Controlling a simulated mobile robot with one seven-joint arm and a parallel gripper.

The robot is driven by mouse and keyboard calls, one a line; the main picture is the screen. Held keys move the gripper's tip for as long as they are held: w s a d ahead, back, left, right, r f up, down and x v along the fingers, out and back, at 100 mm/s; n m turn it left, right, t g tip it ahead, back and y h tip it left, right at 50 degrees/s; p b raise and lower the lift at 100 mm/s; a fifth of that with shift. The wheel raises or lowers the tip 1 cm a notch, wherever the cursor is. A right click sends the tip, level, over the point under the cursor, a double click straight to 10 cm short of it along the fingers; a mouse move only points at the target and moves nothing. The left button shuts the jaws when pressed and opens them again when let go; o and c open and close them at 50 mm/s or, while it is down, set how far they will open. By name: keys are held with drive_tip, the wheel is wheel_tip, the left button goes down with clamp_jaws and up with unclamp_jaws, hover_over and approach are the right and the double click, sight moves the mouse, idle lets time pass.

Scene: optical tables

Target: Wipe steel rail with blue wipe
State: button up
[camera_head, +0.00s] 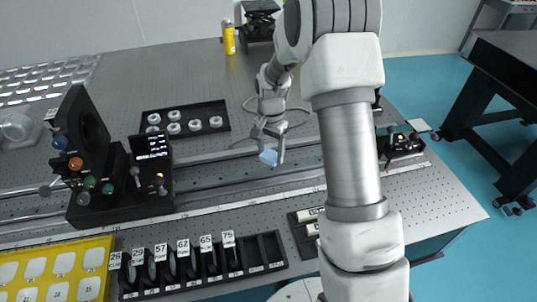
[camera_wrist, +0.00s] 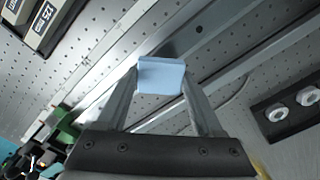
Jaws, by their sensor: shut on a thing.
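My gripper (camera_head: 269,143) is shut on the blue wipe (camera_head: 269,157), a small light-blue folded piece. The wipe (camera_wrist: 161,76) also shows between the two fingertips (camera_wrist: 160,72) in the wrist view. The steel rail (camera_head: 215,179) runs across the optical table in the head view, left to right. In the wrist view, the rail (camera_wrist: 240,62) runs diagonally behind the wipe. The wipe is over or close to the rail; I cannot tell whether it touches. My arm hides part of the rail in the head view.
A black optical instrument (camera_head: 115,165) with knobs stands at the rail's left, and another black device (camera_head: 400,143) at its right. A black tray of white parts (camera_head: 185,121) lies behind. A slotted rack (camera_head: 200,264) and yellow tray (camera_head: 55,270) stand in front.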

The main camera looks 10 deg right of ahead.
drive_tip(key=shift+r+p, duration=0.9)
drive_tip(key=shift+r, duration=0.8)
